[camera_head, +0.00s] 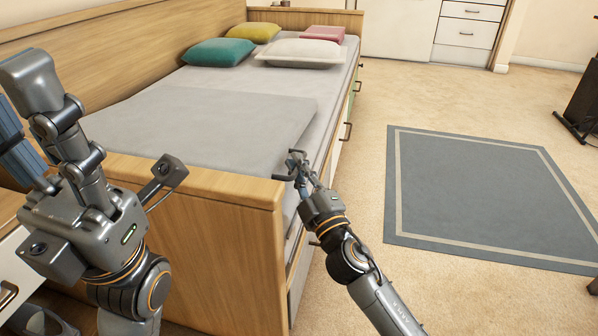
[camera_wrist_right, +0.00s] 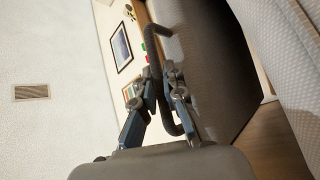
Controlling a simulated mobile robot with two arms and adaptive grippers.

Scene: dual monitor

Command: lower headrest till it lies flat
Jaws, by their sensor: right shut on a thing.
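The headrest appears as the grey padded panel (camera_head: 205,120) at the near end of the bed, its near-right corner beside the wooden end board. It looks slightly raised at the near end, but its exact tilt is hard to judge. My right gripper (camera_head: 297,166) is at that corner, shut on a dark curved handle. In the right wrist view the handle (camera_wrist_right: 163,34) passes between the fingers (camera_wrist_right: 163,88), alongside a dark panel face (camera_wrist_right: 215,70). My left gripper (camera_head: 30,115) is close to the camera at the left, partly cut off; its jaw opening is unclear.
The wooden end board (camera_head: 215,225) stands between my arms and the mattress. Teal (camera_head: 218,52), yellow (camera_head: 253,32), white (camera_head: 300,53) and pink (camera_head: 322,33) pillows lie at the far end. Open floor and a grey rug (camera_head: 480,195) are to the right.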

